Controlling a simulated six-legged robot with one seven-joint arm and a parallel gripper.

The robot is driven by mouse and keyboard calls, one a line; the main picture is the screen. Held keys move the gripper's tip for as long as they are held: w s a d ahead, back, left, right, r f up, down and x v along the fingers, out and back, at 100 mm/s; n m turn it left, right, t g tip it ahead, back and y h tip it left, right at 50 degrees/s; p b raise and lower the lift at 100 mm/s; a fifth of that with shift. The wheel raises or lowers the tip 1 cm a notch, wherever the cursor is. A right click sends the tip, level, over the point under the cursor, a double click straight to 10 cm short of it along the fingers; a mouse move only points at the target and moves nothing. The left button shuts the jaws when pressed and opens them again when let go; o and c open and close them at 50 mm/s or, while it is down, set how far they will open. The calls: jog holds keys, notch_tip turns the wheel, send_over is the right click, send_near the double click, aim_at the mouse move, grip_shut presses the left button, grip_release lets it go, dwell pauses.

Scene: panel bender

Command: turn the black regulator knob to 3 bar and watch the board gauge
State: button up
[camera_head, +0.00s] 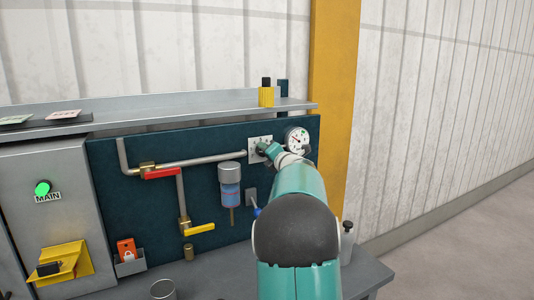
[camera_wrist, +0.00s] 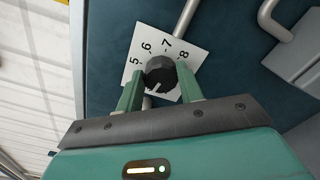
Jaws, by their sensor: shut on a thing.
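The black regulator knob (camera_wrist: 160,70) sits on a white scale plate (camera_wrist: 136,62) in the wrist view. The numbers 5, 6, 7 and 8 show; the lower part of the scale is hidden by my gripper. A pale mark on the knob points down toward my gripper's body. My gripper (camera_wrist: 159,76) is shut on the knob, one green finger on each side. In the head view, my gripper (camera_head: 270,151) is at the scale plate (camera_head: 254,140) and mostly covers the knob. The round white board gauge (camera_head: 297,138) is just right of it; its reading is too small to tell.
Left of the plate are a pipe with a red-handled valve (camera_head: 160,173), a yellow-handled valve (camera_head: 199,229) and a filter bowl (camera_head: 229,184). A shelf (camera_head: 190,107) runs above the board. A bench (camera_head: 215,278) lies below, with a metal cup (camera_head: 162,289).

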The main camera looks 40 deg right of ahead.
jog(key=o, duration=1)
jog(key=shift+s, duration=0.15)
jog(key=v, duration=1.3)
jog(key=shift+s, duration=0.25)
jog(key=shift+a, duration=0.1)
